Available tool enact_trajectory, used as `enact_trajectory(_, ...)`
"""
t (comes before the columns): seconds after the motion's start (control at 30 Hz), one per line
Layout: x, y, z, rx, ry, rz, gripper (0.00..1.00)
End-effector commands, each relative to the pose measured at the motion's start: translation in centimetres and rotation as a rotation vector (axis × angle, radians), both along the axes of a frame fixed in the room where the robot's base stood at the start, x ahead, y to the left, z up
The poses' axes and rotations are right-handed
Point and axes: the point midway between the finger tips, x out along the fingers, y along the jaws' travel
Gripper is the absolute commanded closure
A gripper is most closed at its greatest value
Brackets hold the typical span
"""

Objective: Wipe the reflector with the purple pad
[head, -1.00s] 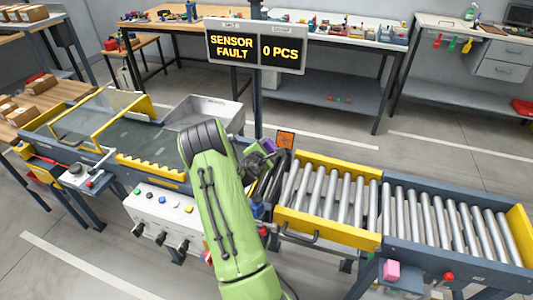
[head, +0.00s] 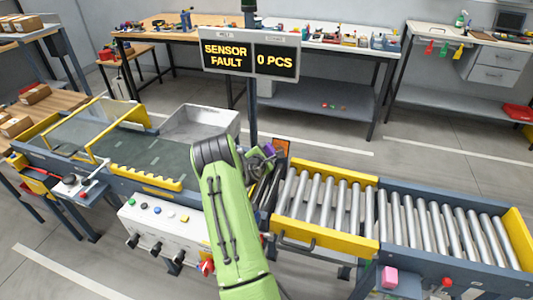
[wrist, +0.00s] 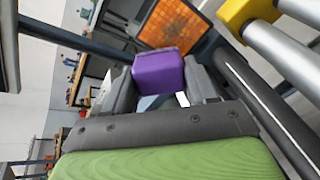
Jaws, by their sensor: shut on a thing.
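My gripper (wrist: 160,84) is shut on the purple pad (wrist: 158,70), which sticks out beyond the fingertips. In the head view the pad (head: 269,149) shows as a small purple patch at the end of my green arm, and the gripper (head: 261,157) is partly hidden. The reflector (wrist: 174,22) is an orange square in a dark frame, just ahead of the pad in the wrist view. In the head view the reflector (head: 282,146) stands right beside the pad, partly covered. Whether the pad touches it, I cannot tell.
The yellow-sided roller conveyor (head: 325,200) lies to the right, its rollers close to my gripper. A grey bin (head: 205,122) and a yellow-framed guard (head: 85,130) are to the left. The sign post (head: 251,105) stands behind.

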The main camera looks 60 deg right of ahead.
Motion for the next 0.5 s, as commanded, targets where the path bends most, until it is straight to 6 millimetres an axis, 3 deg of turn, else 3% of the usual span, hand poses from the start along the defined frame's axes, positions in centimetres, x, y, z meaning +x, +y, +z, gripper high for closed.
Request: enact_trajectory(0.5, 0.13, -0.97, -0.36, -0.001, -0.001, -0.002, 0.67)
